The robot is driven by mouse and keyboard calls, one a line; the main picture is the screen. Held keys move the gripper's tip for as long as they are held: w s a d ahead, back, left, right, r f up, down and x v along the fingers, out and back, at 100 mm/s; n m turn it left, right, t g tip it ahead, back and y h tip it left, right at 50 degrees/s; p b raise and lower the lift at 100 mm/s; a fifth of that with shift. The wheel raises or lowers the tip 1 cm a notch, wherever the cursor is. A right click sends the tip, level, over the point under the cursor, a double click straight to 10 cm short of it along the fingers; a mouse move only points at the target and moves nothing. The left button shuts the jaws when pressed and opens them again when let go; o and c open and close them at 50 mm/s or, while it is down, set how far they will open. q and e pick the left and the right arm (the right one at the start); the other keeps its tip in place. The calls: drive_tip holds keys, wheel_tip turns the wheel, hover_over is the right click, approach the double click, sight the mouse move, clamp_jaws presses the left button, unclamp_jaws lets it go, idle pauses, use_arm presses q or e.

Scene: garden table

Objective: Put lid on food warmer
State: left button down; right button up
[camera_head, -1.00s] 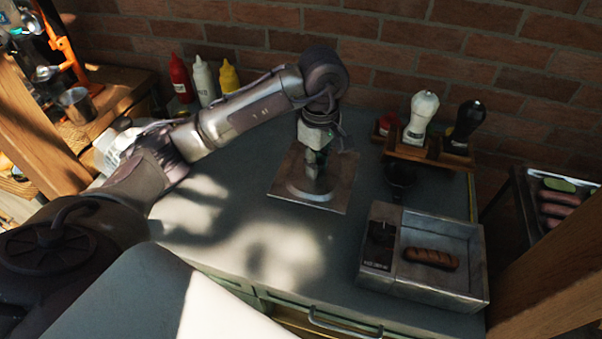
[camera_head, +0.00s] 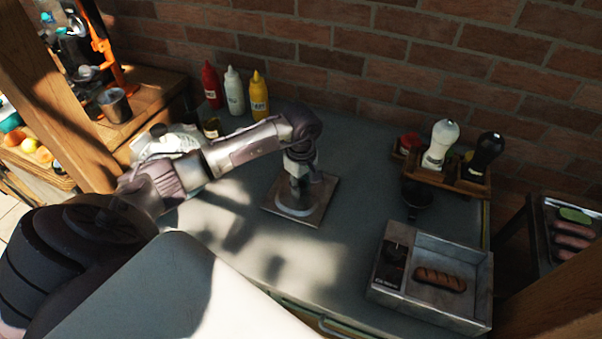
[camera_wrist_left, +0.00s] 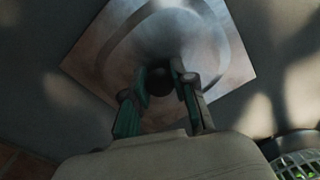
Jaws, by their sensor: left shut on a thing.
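The lid is a square metal plate with a raised round middle (camera_head: 318,208). It also shows in the left wrist view (camera_wrist_left: 222,60). My left gripper (camera_head: 299,192) is above its middle, shut on its dark knob between the two fingers (camera_wrist_left: 163,82). The lid looks roughly level; I cannot tell whether it touches the table. The food warmer (camera_head: 388,285) is a grey metal box at the front right, with its open compartment uncovered and a browned sausage (camera_head: 440,280) inside. My right gripper is not in view.
Red, white and yellow bottles (camera_head: 259,95) stand at the back left. A wooden rack (camera_head: 465,182) with shakers stands behind the warmer, with a dark round pan-like object (camera_head: 417,197) between. The grey tabletop (camera_head: 345,245) is clear between lid and warmer.

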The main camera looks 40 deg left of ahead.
use_arm(q)
drive_tip(key=c, duration=0.9)
unclamp_jaws()
drive_tip(key=shift+f, duration=0.1)
drive_tip(key=shift+c, duration=0.2)
